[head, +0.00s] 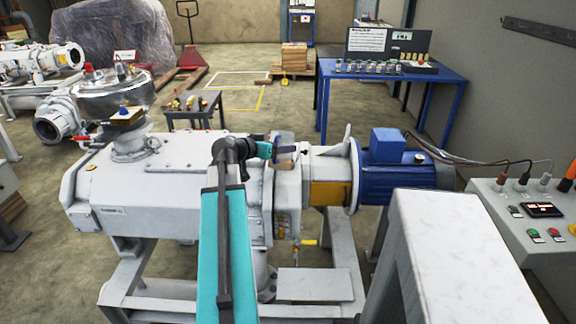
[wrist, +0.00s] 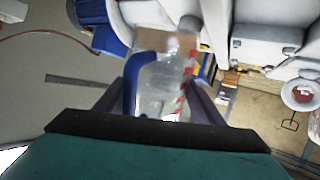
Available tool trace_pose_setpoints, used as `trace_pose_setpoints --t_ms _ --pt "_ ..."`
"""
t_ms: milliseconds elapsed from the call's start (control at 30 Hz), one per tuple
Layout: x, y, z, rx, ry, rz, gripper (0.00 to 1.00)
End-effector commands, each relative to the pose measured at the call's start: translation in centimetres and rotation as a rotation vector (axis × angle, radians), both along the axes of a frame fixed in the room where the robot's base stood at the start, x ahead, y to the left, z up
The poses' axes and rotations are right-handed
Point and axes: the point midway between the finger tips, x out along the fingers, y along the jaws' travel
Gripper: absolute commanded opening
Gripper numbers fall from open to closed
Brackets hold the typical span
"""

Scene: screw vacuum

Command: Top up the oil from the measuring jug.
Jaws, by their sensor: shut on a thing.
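The clear measuring jug (wrist: 160,88) with red marks and a blue handle (wrist: 132,80) is between the dark fingers of my gripper (wrist: 162,100) in the wrist view. My gripper is shut on it. In the head view my gripper (head: 276,148) is above the right end of the white screw pump (head: 180,185), near its yellow coupling section (head: 330,192). The jug is small and partly hidden there, and its tilt is hard to judge. I cannot tell the oil level in it or see the filling opening clearly.
The pump's blue motor (head: 395,165) is just right of my gripper. A control box (head: 530,215) with cables stands at the right. A blue table (head: 440,77) with small jars is behind. A low grey bench (head: 195,108) stands behind the pump.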

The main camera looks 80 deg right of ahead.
Motion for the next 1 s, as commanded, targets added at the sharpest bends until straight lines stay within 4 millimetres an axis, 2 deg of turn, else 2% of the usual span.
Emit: trace_pose_setpoints --t_ms 1000 --pt "0.09 0.84 -0.54 -0.120 0.012 0.000 0.23"
